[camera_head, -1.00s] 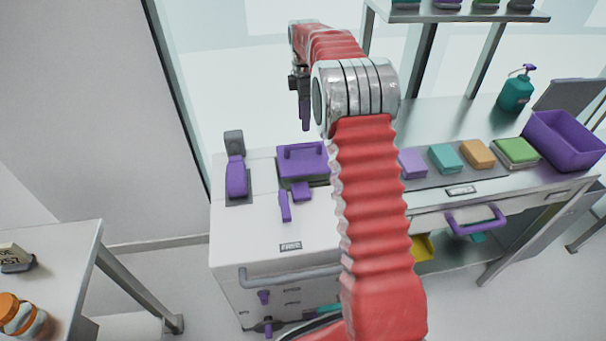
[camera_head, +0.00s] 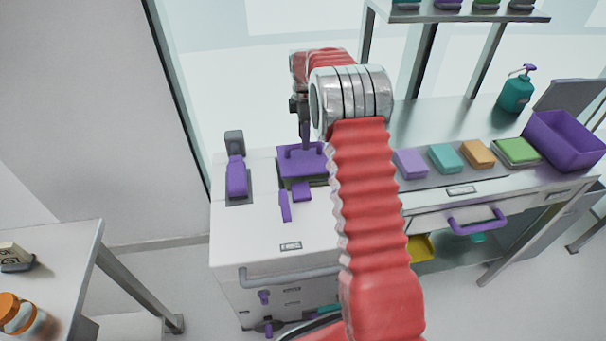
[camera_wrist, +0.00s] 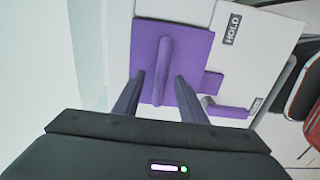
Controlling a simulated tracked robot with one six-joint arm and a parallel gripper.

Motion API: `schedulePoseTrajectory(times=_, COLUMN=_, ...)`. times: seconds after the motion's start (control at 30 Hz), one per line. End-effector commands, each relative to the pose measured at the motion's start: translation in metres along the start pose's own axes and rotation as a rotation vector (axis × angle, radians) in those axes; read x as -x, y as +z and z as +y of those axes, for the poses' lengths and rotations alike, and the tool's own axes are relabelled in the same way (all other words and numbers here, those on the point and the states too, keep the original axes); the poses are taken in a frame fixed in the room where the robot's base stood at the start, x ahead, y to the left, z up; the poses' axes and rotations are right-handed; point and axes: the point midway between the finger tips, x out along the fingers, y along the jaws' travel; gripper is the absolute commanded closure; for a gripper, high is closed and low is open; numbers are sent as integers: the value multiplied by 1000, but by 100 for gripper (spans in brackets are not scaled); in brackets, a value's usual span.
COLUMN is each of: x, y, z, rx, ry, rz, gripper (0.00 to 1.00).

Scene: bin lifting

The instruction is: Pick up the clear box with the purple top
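The box with the purple top (camera_head: 290,168) stands on the white cabinet, left of my red arm. Its purple lid with a raised bar handle shows in the wrist view (camera_wrist: 195,50); the clear walls are hard to make out. My gripper (camera_head: 305,146) points down right over the lid. In the wrist view my gripper (camera_wrist: 160,76) is open, with one dark finger on each side of the bar handle. I cannot tell whether either finger touches it.
A purple-handled tool (camera_head: 237,178) stands left of the box. A small purple piece (camera_head: 285,206) lies in front of it. Coloured blocks (camera_head: 445,158) and a purple bin (camera_head: 563,142) are to the right. The cabinet top's front is mostly clear.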

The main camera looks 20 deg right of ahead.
Motion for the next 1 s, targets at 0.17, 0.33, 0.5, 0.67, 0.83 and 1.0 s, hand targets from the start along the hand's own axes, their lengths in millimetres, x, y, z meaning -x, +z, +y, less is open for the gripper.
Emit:
schedulePoseTrajectory(times=0.17, x=-25, y=-3, z=-2, rx=0, ry=-4, rz=0, gripper=62)
schedulePoseTrajectory(times=0.33, x=-41, y=-3, z=-2, rx=0, ry=-2, rz=0, gripper=62)
schedulePoseTrajectory(times=0.5, x=-43, y=-3, z=-2, rx=0, ry=-1, rz=0, gripper=62)
schedulePoseTrajectory(times=0.67, x=-43, y=-2, z=-2, rx=0, ry=-1, rz=0, gripper=62)
schedulePoseTrajectory(times=0.83, x=-43, y=-2, z=-2, rx=0, ry=-1, rz=0, gripper=62)
schedulePoseTrajectory(times=1.0, x=-43, y=-2, z=-2, rx=-1, ry=-1, rz=0, gripper=62)
